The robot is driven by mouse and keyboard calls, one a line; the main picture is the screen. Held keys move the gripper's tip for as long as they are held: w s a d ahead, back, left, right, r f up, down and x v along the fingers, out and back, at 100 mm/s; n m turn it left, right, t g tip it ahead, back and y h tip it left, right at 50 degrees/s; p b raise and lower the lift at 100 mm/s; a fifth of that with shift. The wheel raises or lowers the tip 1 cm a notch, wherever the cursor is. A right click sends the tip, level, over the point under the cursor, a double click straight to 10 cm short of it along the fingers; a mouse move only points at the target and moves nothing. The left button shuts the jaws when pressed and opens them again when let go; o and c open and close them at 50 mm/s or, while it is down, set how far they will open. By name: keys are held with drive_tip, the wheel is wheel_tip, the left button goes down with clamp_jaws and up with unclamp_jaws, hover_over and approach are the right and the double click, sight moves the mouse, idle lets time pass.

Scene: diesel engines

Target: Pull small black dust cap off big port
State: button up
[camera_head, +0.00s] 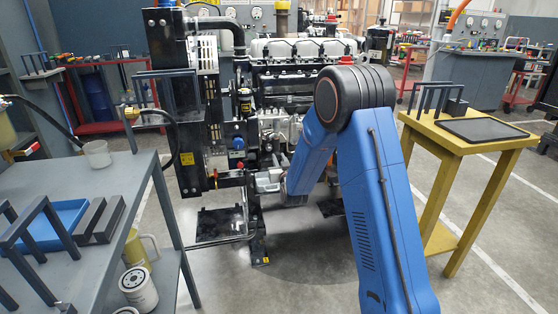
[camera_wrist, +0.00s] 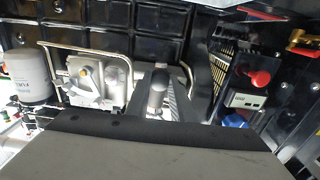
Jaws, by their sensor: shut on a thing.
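My gripper (camera_head: 268,181) is at the lower left part of the engine (camera_head: 290,85), right of a red knob and a blue cap. In the wrist view my gripper (camera_wrist: 160,98) reaches in past its wide grey body, with its jaws close together around a dark, rounded piece at the port. The jaws are shut on this piece, the small black dust cap, which is mostly hidden by the fingers. The big port is also hidden behind them. I cannot tell whether the cap is still seated.
Near my gripper are a red knob (camera_wrist: 258,80), a blue cap (camera_wrist: 235,121), a bent metal pipe (camera_wrist: 90,50) and a white filter (camera_wrist: 30,75). A grey bench (camera_head: 80,176) stands left and a yellow table (camera_head: 452,146) right.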

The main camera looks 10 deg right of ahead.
drive_tip(key=shift+s, duration=0.1)
drive_tip(key=shift+s, duration=2.95)
